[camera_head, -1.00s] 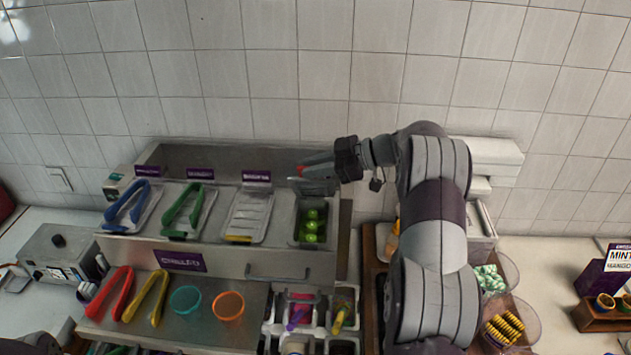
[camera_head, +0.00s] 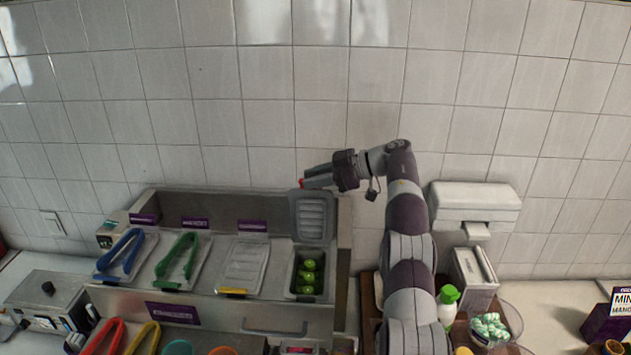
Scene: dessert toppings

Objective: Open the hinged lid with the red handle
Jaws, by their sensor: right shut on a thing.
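The hinged lid (camera_head: 311,217) is a grey ribbed panel. It stands raised, nearly upright, at the back of the right-hand compartment (camera_head: 308,273), which holds several green round pieces. The red handle (camera_head: 302,183) shows as a small red spot at the lid's top edge, mostly hidden by the fingers. My right gripper (camera_head: 312,181) is shut on the red handle, above the compartment, with its arm coming up from the lower right. My left gripper is not in view.
A closed lid with a yellow handle (camera_head: 233,292) lies left of the open compartment. Green tongs (camera_head: 178,256) and blue tongs (camera_head: 120,252) rest on other lids. A white dispenser (camera_head: 474,204) is on the wall at right. A green-capped bottle (camera_head: 448,303) stands near my arm.

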